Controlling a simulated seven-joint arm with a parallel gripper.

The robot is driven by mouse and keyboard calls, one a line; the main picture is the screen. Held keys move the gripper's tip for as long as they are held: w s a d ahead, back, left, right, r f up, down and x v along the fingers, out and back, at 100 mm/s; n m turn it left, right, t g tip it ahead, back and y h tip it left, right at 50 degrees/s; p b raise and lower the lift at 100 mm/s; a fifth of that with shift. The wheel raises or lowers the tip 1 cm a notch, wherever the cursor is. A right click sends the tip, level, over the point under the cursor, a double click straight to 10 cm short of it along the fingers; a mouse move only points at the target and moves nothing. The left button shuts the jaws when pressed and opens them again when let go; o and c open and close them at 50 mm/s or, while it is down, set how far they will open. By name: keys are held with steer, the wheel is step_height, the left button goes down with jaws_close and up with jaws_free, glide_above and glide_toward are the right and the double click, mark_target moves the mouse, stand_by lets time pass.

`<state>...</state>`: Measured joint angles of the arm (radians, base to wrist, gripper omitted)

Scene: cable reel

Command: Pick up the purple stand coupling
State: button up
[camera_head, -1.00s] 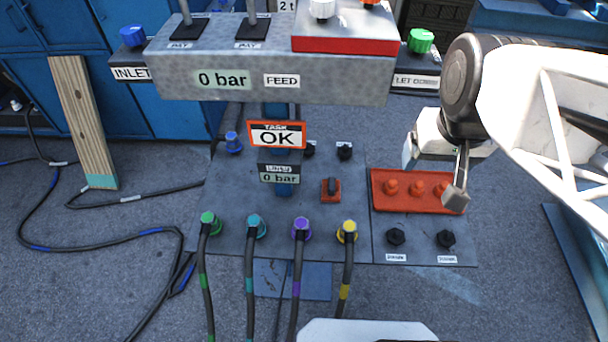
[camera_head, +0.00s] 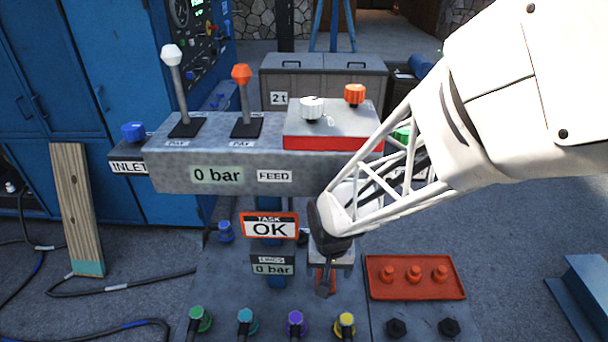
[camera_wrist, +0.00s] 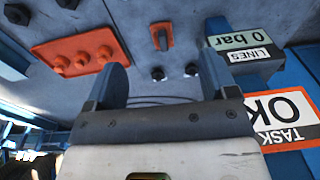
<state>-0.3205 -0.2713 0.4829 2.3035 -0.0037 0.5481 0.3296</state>
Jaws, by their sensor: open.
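The purple stand coupling (camera_head: 296,324) sits on the grey stand plate at the bottom of the head view, between the teal coupling (camera_head: 246,322) and the yellow coupling (camera_head: 344,324). Its cable runs out of the frame. My gripper (camera_head: 325,290) is behind and above it, slightly to the right, over the part of the plate with the orange switch. In the wrist view my gripper (camera_wrist: 165,88) shows two fingers apart with nothing between them. The purple coupling does not show in the wrist view.
A green coupling (camera_head: 199,320) stands at the left of the row. An orange tray (camera_head: 415,278) with pegs lies to the right. The TASK OK sign (camera_head: 269,225) and the LINES display (camera_head: 272,264) stand close left of my gripper. The feed block (camera_head: 230,174) is behind.

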glide_above(296, 319)
steer(key=shift+g, duration=0.4)
step_height(296, 319, down, 15)
steer(key=shift+w+f, duration=0.15)
steer(key=shift+f, duration=0.05)
steer(key=shift+d+f, duration=0.1)
steer(key=shift+f, duration=1.2)
steer(key=shift+f, duration=0.1)
steer(key=shift+f, duration=2.5)
steer(key=shift+c, duration=0.2)
steer(key=c, duration=1.1)
steer(key=shift+o, duration=0.2)
